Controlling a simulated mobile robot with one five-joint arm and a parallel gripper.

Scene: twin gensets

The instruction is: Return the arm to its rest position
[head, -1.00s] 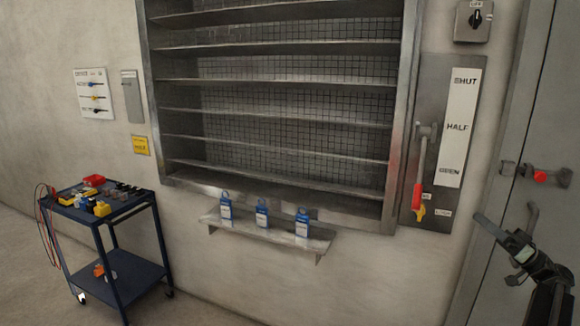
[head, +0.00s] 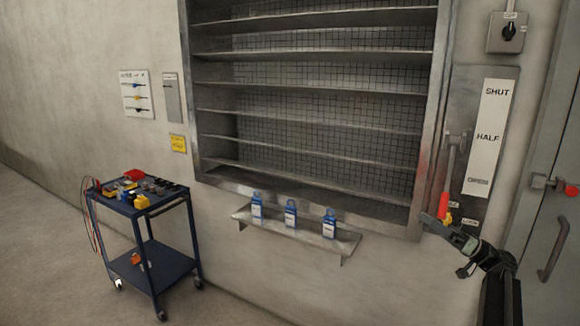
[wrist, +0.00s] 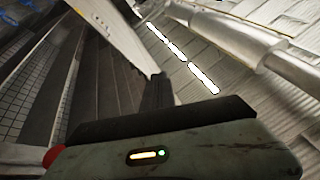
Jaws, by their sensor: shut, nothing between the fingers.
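My gripper (head: 428,221) is at the lower right of the head view, at the end of my black arm. Its fingers are shut and empty, and they point up and left. In the picture the tips overlap the area just below the red handle of the louvre lever (head: 445,203); I cannot tell whether they touch. The lever hangs down beside a plate (head: 487,135) marked SHUT, HALF and OPEN, with its handle near the OPEN end. In the wrist view my gripper's fingers (wrist: 157,88) look dark and close together, pointing towards the ceiling lights.
A large louvre frame (head: 428,120) fills the middle wall. A shelf (head: 345,245) below it holds three blue-and-white padlock-like items. A blue cart (head: 150,258) with tools stands at the left. A grey door with a handle (head: 553,250) is at the right. The floor at the left is open.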

